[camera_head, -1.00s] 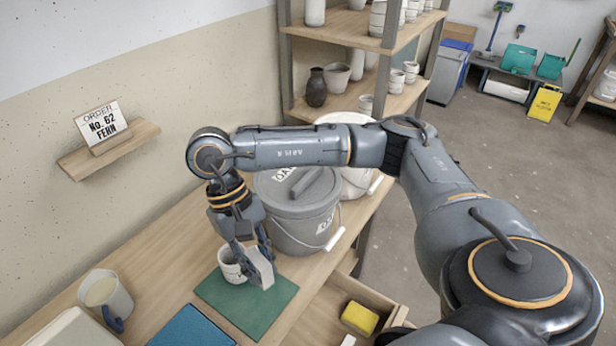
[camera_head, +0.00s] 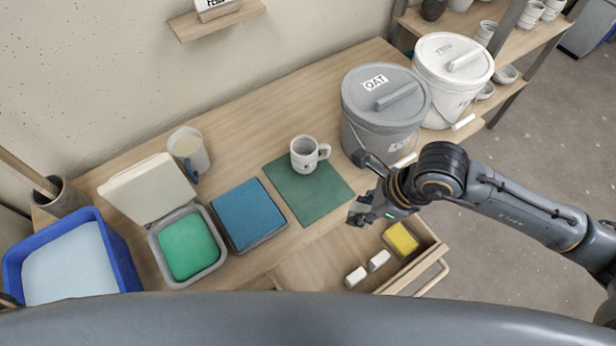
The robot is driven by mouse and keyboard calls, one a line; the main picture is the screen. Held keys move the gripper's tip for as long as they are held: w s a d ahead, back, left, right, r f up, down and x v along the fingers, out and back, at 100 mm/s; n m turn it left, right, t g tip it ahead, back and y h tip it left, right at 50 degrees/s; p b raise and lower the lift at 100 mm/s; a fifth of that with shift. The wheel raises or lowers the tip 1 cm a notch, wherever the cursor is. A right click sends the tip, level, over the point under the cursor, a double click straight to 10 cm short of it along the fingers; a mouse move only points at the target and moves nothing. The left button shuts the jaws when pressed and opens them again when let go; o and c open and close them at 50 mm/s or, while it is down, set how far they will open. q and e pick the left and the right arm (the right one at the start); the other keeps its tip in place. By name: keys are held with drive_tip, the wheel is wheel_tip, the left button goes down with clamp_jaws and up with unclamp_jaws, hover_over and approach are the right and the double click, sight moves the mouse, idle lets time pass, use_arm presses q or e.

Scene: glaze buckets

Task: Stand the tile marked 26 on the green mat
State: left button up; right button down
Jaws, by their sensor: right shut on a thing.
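The green mat (camera_head: 314,196) lies on the bench, with a white mug (camera_head: 304,153) on its far part. My right gripper (camera_head: 360,213) is beside the mat's right corner, above the edge of the open drawer. It is shut on a small pale tile, which the fingers mostly hide now. No number on it can be read. Two white blocks, one nearer (camera_head: 355,277) and one farther (camera_head: 379,260), lie in the drawer, with no legible marks. My left gripper is out of view.
The open drawer (camera_head: 310,268) also holds a yellow block (camera_head: 402,238). Left of the mat are a blue-topped tray (camera_head: 248,214), a green-filled box (camera_head: 188,247) and a blue tub (camera_head: 112,265). A grey bucket (camera_head: 358,141) and a white bucket (camera_head: 432,86) stand behind right.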

drive_tip(key=m, duration=0.1)
drive_tip(key=a+m, duration=0.1)
drive_tip(key=m+t, duration=0.1)
drive_tip(key=shift+s+a+r, duration=0.2)
drive_tip(key=shift+a+r, duration=0.05)
drive_tip(key=shift+w+a+f, duration=0.1)
drive_tip(key=shift+w+a, duration=0.05)
drive_tip(key=shift+w, duration=0.05)
drive_tip(key=w+a+f+b, duration=0.2)
drive_tip(key=w+a+f, duration=0.2)
drive_tip(key=w, duration=0.2)
drive_tip(key=b, duration=0.4)
approach(305, 195)
drive_tip(key=shift+a+r, duration=0.2)
drive_tip(key=shift+a, duration=0.35)
drive_tip(key=f+b, duration=0.3)
drive_tip(key=f, duration=0.1)
drive_tip(key=shift+w+a, duration=0.25)
drive_tip(key=shift+w, duration=0.15)
